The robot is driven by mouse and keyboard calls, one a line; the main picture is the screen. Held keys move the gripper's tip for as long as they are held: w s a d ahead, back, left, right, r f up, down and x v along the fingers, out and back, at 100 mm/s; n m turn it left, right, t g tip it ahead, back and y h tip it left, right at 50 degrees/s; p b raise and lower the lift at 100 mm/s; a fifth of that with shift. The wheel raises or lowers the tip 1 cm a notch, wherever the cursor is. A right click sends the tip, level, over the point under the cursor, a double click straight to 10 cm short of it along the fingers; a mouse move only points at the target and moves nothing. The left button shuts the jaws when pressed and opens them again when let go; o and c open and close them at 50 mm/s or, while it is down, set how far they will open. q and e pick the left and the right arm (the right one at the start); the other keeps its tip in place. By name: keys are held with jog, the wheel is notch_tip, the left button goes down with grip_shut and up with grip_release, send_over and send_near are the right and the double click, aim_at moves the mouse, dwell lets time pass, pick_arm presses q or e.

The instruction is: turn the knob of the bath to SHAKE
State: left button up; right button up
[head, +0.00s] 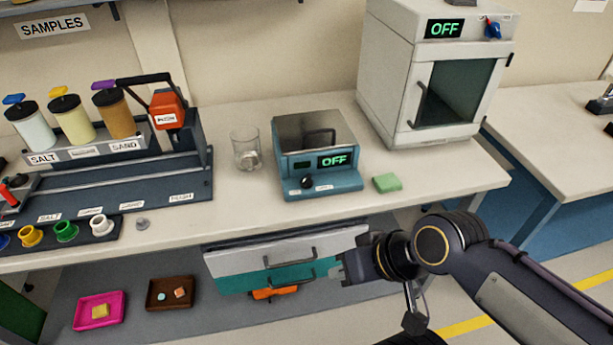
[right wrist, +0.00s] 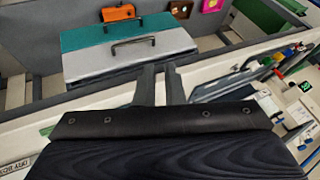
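The bath (head: 345,184) is a blue box with a grey metal top and handle, standing on the bench in the head view. Its green display (head: 334,160) reads OFF. Its black knob (head: 307,182) is on the front face, lower left of the display; I cannot read the small labels beside it. My right gripper (head: 339,267) is below and in front of the bench edge, well apart from the bath and knob. In the right wrist view its two fingers (right wrist: 161,84) stand apart with a narrow empty gap. My left gripper is not in view.
A glass beaker (head: 246,151) stands left of the bath and a green block (head: 387,183) right of it. A white oven (head: 437,75), also reading OFF, stands behind right. A grey and teal case (head: 232,264) with handles is below the bench edge, near my right gripper.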

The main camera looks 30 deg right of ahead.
jog(key=o, duration=0.4)
jog(key=shift+m+g, duration=0.6)
jog(key=shift+m, duration=0.3)
jog(key=w+r, duration=0.1)
jog(key=w+d+r+p, duration=0.1)
jog(key=w, duration=0.1)
jog(key=w+d+r, duration=0.1)
jog(key=w+r, duration=0.1)
jog(key=shift+w+d+r+p, duration=0.1)
jog(key=shift+w+d+p, duration=0.1)
jog(key=shift+p, duration=0.2)
jog(key=m+g+h+p, duration=0.4)
jog(key=m+p, duration=0.1)
jog(key=m, duration=0.2)
send_near(304, 181)
jog(key=shift+d, duration=0.1)
jog(key=shift+w+f, duration=0.2)
jog(key=shift+f, duration=0.55)
notch_tip(304, 181, down, 7)
